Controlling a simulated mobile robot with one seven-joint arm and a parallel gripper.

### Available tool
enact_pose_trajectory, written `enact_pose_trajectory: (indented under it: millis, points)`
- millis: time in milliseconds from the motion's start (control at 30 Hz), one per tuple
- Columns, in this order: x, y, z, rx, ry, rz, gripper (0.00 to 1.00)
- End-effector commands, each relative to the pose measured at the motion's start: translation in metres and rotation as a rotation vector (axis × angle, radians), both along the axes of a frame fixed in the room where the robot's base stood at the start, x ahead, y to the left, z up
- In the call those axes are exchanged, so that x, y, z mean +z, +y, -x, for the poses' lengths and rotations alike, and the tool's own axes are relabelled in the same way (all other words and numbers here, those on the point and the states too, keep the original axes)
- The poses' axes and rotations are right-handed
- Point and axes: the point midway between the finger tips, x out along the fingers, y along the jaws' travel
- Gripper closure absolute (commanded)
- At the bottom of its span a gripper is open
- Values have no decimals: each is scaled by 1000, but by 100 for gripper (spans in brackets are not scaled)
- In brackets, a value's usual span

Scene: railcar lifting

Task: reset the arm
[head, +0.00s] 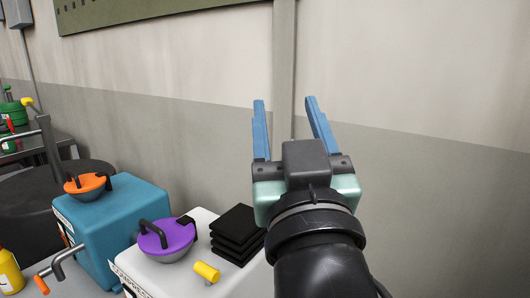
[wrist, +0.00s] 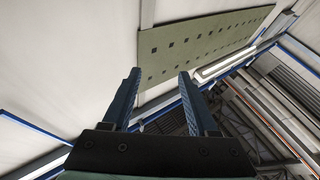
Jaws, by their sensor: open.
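My gripper (head: 288,128) is raised in the right half of the head view, with its blue fingers spread apart and pointing up. Nothing is between the fingers, and they stand clear of the boxes at lower left. In the wrist view my gripper (wrist: 158,95) also shows open and empty, pointing toward the upper wall and the ceiling structure. My dark arm runs down out of the bottom of the head view.
A teal box (head: 125,225) carries an orange-lidded bowl (head: 86,187). A white box (head: 165,278) carries a purple-lidded bowl (head: 167,238), stacked black pads (head: 237,235) and a yellow-headed piece (head: 206,271). A green perforated panel (wrist: 195,50) hangs on the wall. The right side looks free of objects.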

Motion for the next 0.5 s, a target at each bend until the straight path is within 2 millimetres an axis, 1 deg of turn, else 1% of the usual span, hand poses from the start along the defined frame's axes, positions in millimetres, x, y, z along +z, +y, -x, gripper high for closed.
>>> enact_pose_trajectory:
  millis: [33, 67, 100, 167, 200, 233, 300, 400, 500]
  points:
    - [32, 10, 26, -11, -114, -16, 41]
    - [48, 15, 42, -17, -179, -29, 41]
    - [68, 20, 65, -22, -264, -46, 41]
    - [95, 27, 101, -22, -394, -73, 41]
    - [120, 27, 109, -26, -423, -81, 41]
    - [135, 26, 105, -28, -410, -80, 41]
    - [157, 25, 103, -30, -405, -78, 41]
    - [187, 25, 103, -31, -403, -77, 41]
    - [209, 25, 102, -30, -401, -77, 41]
